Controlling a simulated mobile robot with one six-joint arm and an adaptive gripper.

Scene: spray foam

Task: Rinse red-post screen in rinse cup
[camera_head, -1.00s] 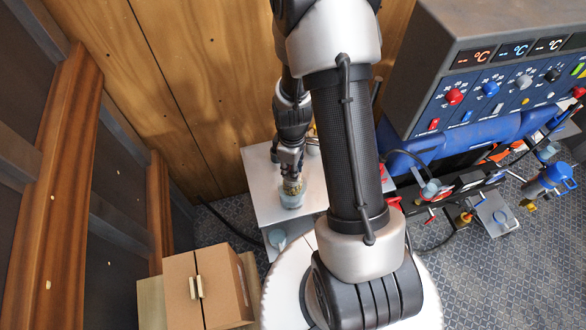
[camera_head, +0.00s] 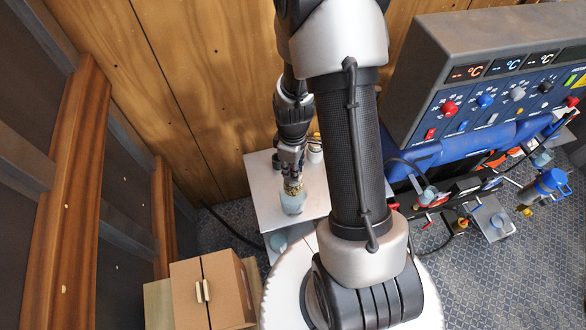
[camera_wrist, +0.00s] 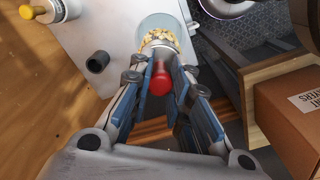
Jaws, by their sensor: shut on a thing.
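My gripper (camera_head: 291,170) points down above the rinse cup, a translucent pale cup (camera_head: 293,205) on the grey bench. In the wrist view its fingers (camera_wrist: 160,85) are shut on the red post (camera_wrist: 161,78). The yellowish, speckled screen (camera_wrist: 161,38) is at the far end of the post, at the mouth of the cup (camera_wrist: 165,21). In the head view the screen (camera_head: 293,187) shows at the cup's rim, its lower part inside. How deep it sits is hard to tell.
A dark cylinder (camera_wrist: 97,62) and a white jar with a yellow knob (camera_wrist: 60,10) stand near the cup. The blue control unit (camera_head: 500,100) stands at right. Wooden walls are close behind the bench.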

